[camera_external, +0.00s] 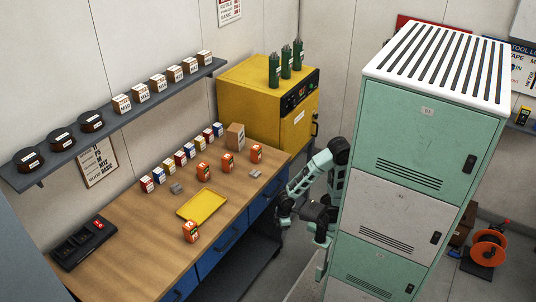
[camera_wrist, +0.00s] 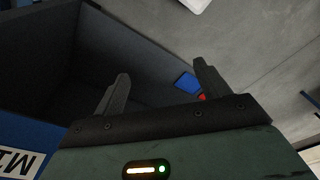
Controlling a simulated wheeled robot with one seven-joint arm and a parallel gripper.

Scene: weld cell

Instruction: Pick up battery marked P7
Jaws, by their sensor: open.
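Several orange batteries stand on the wooden workbench (camera_external: 150,235). One battery (camera_external: 190,231) is near the front edge. Another battery (camera_external: 203,171) is behind the yellow tray, with a third battery (camera_external: 227,162) to its right and one more battery (camera_external: 256,153) near the right end. Their markings are too small to read, so I cannot tell which is P7. My gripper (camera_wrist: 163,88) shows in the wrist view with its two fingers apart and nothing between them. In the external view my arm is right of the bench, partly hidden by the green locker. No battery is recognisable in the wrist view.
A yellow tray (camera_external: 202,204) lies mid-bench, with small boxes along the back. A black device (camera_external: 82,243) is at the left end. A yellow oven (camera_external: 262,100) and tall locker (camera_external: 408,120) flank my arm.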

